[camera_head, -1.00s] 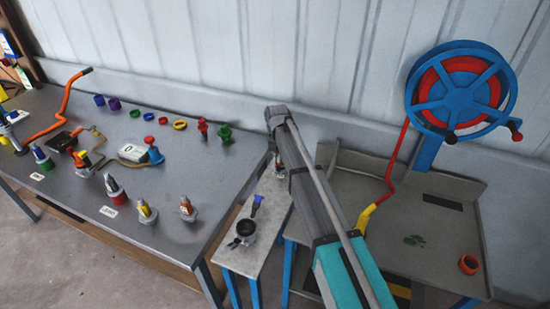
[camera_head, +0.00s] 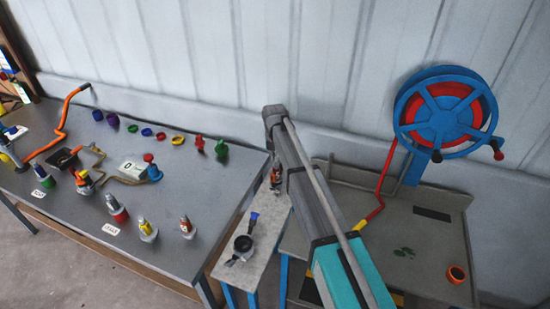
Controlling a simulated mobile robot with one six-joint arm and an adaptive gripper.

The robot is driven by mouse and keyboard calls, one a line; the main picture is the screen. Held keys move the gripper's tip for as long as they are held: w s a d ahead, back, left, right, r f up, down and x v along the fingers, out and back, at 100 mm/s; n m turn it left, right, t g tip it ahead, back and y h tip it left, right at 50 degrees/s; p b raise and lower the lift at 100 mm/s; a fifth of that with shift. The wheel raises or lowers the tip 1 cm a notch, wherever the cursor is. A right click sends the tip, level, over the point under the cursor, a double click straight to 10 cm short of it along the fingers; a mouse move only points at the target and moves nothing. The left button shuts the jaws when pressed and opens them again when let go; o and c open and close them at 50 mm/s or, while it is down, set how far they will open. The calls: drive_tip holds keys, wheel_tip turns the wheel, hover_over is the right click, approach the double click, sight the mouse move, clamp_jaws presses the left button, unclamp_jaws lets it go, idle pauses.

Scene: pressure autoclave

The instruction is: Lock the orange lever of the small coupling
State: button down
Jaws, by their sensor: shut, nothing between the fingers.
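I cannot make out the small coupling for certain. A small orange and yellow fitting (camera_head: 84,181) on a brass-coloured pipe stands on the left bench; I cannot tell whether it is the coupling or how its lever lies. A small reddish-brown part (camera_head: 276,178) shows at the far end of the narrow stand, beside my arm, and is too small to identify. My grey and teal arm reaches from the bottom right to the centre. My gripper does not show clearly; its end is hidden behind the arm or out of sight.
The grey bench (camera_head: 185,258) holds several coloured caps, rings and bottles, and an orange bent bar (camera_head: 63,120). The narrow stand (camera_head: 268,230) carries a black round part (camera_head: 243,243). A blue and red wheel (camera_head: 409,115) stands over the right table (camera_head: 428,260), with an orange cup (camera_head: 457,274).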

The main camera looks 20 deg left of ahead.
drive_tip(key=shift+w+r+p, duration=0.15)
drive_tip(key=shift+r+p, duration=0.25)
drive_tip(key=shift+r, duration=0.15)
drive_tip(key=shift+w+r+p, duration=0.15)
drive_tip(key=shift+r+p, duration=0.2)
drive_tip(key=shift+r, duration=0.2)
drive_tip(key=s+d+m, duration=0.4)
drive_tip(key=d+m, duration=0.4)
drive_tip(key=d, duration=0.4)
drive_tip(key=s+d+f+m+b, duration=0.1)
drive_tip(key=s+d+m, duration=0.4)
drive_tip(key=d+m, duration=0.3)
drive_tip(key=s+d+m, duration=0.4)
drive_tip(key=d+m, duration=0.5)
drive_tip(key=d, duration=0.6)
drive_tip(key=shift+s+d+f+b, duration=0.35)
drive_tip(key=shift+s+f+b, duration=0.05)
drive_tip(key=s+d+m, duration=0.9)
drive_tip(key=m, duration=0.1)
drive_tip(key=shift+f+m+b, duration=0.3)
drive_tip(key=c, duration=1.4)
unclamp_jaws()
drive_tip(key=shift+d, duration=0.1)
